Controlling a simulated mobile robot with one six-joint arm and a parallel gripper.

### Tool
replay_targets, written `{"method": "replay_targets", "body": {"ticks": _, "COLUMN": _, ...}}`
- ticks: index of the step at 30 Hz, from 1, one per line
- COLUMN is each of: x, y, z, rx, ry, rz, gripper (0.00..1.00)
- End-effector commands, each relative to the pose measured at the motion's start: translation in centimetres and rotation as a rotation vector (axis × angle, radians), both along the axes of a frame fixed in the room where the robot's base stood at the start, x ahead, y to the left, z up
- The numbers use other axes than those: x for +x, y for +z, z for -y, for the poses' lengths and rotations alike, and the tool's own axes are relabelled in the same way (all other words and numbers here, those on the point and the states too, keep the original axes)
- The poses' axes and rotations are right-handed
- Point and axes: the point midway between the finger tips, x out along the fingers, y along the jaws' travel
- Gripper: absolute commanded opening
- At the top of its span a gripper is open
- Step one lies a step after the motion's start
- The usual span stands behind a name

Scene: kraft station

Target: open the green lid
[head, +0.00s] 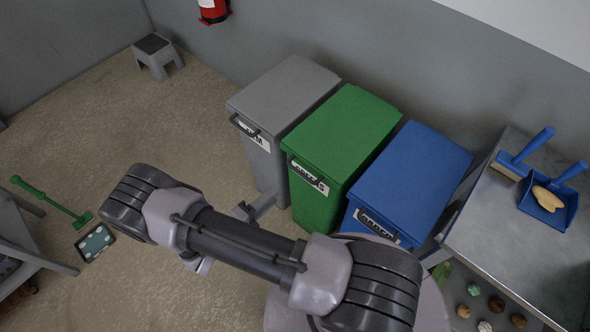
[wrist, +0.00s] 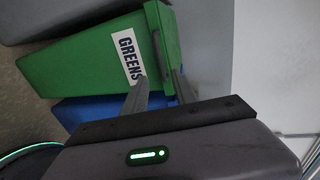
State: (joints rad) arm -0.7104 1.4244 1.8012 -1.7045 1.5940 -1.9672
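The green bin (head: 315,197) stands in the middle of a row of three, with its green lid (head: 342,128) shut flat on top. A dark handle (head: 308,173) and a white label are at its front. In the wrist view the bin (wrist: 85,57) shows turned sideways, with the GREENS label (wrist: 128,57) and the lid (wrist: 168,45) on the right. My gripper (wrist: 160,76) is open, its two fingers apart and pointing at the bin's front near the lid edge. I cannot tell whether it touches the bin. In the head view my arm hides most of the gripper.
A grey bin (head: 283,95) stands close on the left and a blue bin (head: 413,180) close on the right. A metal table (head: 515,235) with a brush and dustpan is at the right. A grey step stool (head: 157,55) stands at the back left. Open floor lies left of the bins.

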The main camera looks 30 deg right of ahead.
Motion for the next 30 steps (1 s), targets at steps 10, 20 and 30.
{"method": "replay_targets", "body": {"ticks": 10, "x": 3.3, "y": -2.5, "z": 9.6, "rx": 0.001, "ry": -0.01, "rz": 0.001, "gripper": 0.34}}
{"method": "replay_targets", "body": {"ticks": 20, "x": 4.7, "y": -3.0, "z": 13.2, "rx": 0.002, "ry": -0.006, "rz": 0.002, "gripper": 0.34}}
{"method": "replay_targets", "body": {"ticks": 30, "x": 4.7, "y": -2.9, "z": 13.3, "rx": 0.002, "ry": -0.005, "rz": 0.002, "gripper": 0.2}}
